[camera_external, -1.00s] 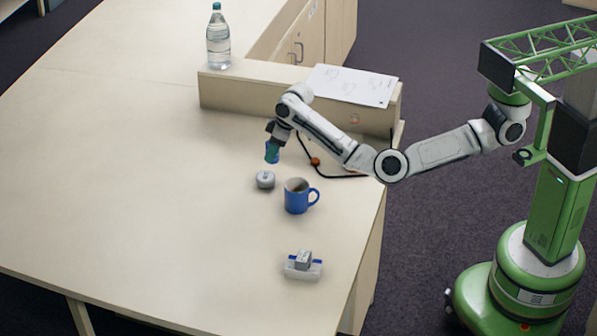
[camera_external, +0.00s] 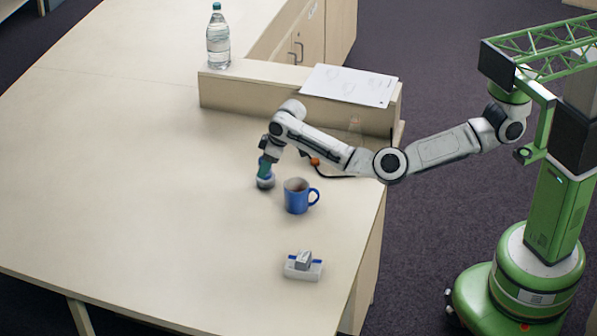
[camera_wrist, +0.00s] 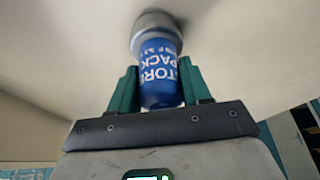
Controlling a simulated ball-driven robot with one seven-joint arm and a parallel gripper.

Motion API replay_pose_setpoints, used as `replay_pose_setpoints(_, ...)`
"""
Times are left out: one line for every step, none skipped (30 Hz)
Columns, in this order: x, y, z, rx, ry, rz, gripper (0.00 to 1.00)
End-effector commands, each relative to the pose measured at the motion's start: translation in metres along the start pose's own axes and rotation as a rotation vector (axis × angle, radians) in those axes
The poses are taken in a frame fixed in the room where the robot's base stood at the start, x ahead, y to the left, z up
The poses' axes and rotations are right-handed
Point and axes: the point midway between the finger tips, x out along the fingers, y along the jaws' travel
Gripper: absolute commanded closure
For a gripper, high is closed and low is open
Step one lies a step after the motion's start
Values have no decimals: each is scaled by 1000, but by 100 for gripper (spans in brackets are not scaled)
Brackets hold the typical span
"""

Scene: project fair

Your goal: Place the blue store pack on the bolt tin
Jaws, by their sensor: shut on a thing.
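The blue store pack (camera_wrist: 160,72) is between the two green fingers of my gripper (camera_wrist: 158,88) in the wrist view, with its white lettering showing. In the external view my gripper (camera_external: 265,166) points down over the bolt tin (camera_external: 265,183), a small round grey tin on the table. The tin (camera_wrist: 155,22) also shows in the wrist view, right at the far end of the pack. The pack's end appears to meet the tin's top, but I cannot tell whether it bears on it. My gripper is shut on the pack.
A blue mug (camera_external: 297,196) stands close to the right of the tin. A white block with a grey piece and blue parts (camera_external: 303,265) lies nearer the front. A bottle (camera_external: 218,40) and paper sheet (camera_external: 349,85) are on the raised shelf. The table's left is clear.

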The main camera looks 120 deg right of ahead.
Motion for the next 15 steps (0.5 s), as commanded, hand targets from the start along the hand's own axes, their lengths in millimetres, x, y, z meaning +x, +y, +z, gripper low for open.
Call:
replay_pose_setpoints(0, 0, 0, 0, 0, 0, 50)
replay_pose_setpoints(0, 0, 0, 0, 0, 0, 48)
replay_pose_setpoints(0, 0, 0, 0, 0, 0, 44)
replay_pose_setpoints(0, 0, 0, 0, 0, 0, 41)
replay_pose_setpoints(0, 0, 0, 0, 0, 0, 38)
replay_pose_setpoints(0, 0, 0, 0, 0, 0, 34)
replay_pose_setpoints(0, 0, 0, 0, 0, 0, 31)
replay_pose_setpoints(0, 0, 0, 0, 0, 0, 28)
replay_pose_setpoints(0, 0, 0, 0, 0, 0, 27)
replay_pose_setpoints(0, 0, 0, 0, 0, 0, 27)
replay_pose_setpoints(0, 0, 0, 0, 0, 0, 27)
replay_pose_setpoints(0, 0, 0, 0, 0, 0, 27)
replay_pose_setpoints(0, 0, 0, 0, 0, 0, 27)
replay_pose_setpoints(0, 0, 0, 0, 0, 0, 27)
replay_pose_setpoints(0, 0, 0, 0, 0, 0, 27)
